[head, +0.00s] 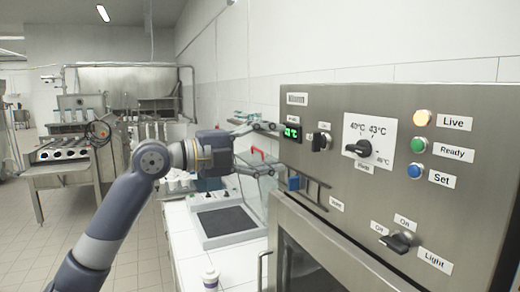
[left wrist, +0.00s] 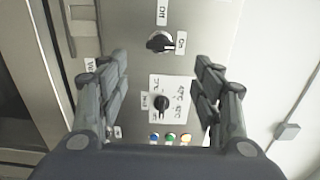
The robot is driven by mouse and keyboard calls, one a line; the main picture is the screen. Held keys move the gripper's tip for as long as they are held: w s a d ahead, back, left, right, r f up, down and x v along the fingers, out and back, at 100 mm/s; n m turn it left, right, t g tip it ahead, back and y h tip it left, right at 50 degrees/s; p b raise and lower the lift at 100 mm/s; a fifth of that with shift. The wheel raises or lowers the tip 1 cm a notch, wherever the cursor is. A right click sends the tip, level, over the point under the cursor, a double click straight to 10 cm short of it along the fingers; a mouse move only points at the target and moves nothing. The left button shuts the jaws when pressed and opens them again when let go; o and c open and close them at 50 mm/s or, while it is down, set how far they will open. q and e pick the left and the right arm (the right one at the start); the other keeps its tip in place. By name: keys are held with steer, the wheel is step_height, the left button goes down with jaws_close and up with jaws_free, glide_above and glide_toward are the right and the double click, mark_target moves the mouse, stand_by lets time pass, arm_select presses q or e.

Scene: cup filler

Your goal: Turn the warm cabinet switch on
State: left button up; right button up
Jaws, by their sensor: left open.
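The warm cabinet (head: 440,90) stands at the right with a steel front panel. A black rotary switch (head: 320,141) sits left of the temperature dial (head: 363,148). In the left wrist view this switch (left wrist: 159,42) has Off and On labels beside it; which way it points is hard to tell. The dial (left wrist: 161,103) shows below it there. My left gripper (head: 270,148) is open and empty, left of the panel in the head view. In the wrist view its fingers (left wrist: 160,88) lie on either side of the dial, apart from it. My right gripper is not in view.
A green display (head: 291,133) is left of the switch. Orange (head: 421,118), green (head: 418,145) and blue (head: 415,170) round lamps or buttons are at the right. A light switch (head: 399,241) sits lower on the panel. A dark-topped device (head: 226,222) stands on the white counter.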

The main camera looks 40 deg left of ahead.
arm_select(q)
steer(key=shift+v, duration=1.15)
steer(key=shift+f, duration=0.1)
